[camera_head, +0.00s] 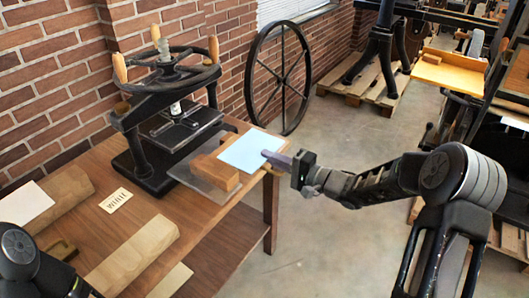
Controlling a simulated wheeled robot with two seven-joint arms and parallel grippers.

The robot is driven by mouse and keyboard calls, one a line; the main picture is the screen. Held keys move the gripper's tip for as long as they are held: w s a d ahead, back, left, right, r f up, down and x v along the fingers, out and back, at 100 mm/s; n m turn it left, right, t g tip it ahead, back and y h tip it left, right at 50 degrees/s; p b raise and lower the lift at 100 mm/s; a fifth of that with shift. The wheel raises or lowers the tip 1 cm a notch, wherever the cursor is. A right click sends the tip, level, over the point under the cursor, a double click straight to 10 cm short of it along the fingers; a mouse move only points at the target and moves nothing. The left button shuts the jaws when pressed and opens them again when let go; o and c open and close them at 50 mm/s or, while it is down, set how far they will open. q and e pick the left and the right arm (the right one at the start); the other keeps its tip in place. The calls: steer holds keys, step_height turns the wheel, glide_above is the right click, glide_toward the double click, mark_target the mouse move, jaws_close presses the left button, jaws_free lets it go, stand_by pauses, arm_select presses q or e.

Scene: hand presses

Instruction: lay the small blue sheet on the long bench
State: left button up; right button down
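The small blue sheet (250,150) is a flat light-blue piece at the far right corner of the long wooden bench (198,215). It overlaps a brown wooden block (214,172) in the picture; I cannot tell whether it touches the block. My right gripper (273,158) comes in from the right, and its dark fingers meet the sheet's right edge, seemingly shut on it. The fingertips overlap in this view, so the gap between them is hidden. Of my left arm, only a dark joint shows at the bottom left; its gripper is out of view.
A black hand press (150,165) with a wheel stands on the bench at the back. A white sheet (23,204), a small printed card (115,200) and wooden pieces (131,256) lie to the left. A large spoked wheel (247,82) leans by the brick wall.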

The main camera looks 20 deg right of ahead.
steer(key=p+v, duration=0.4)
steer(key=v, duration=0.8)
steer(key=shift+s, duration=0.3)
steer(key=shift+d, duration=0.15)
steer(key=w+r+m+t+h, duration=0.35)
steer(key=w+m+h, duration=0.25)
steer(key=h, duration=0.2)
steer(key=a+f+m+h, duration=0.2)
steer(key=a+h, duration=0.1)
steer(key=a, duration=0.7)
steer(key=shift+w+f+t+h, duration=0.2)
steer(key=shift+f+t+h, duration=0.05)
steer(key=shift+t+h, duration=0.1)
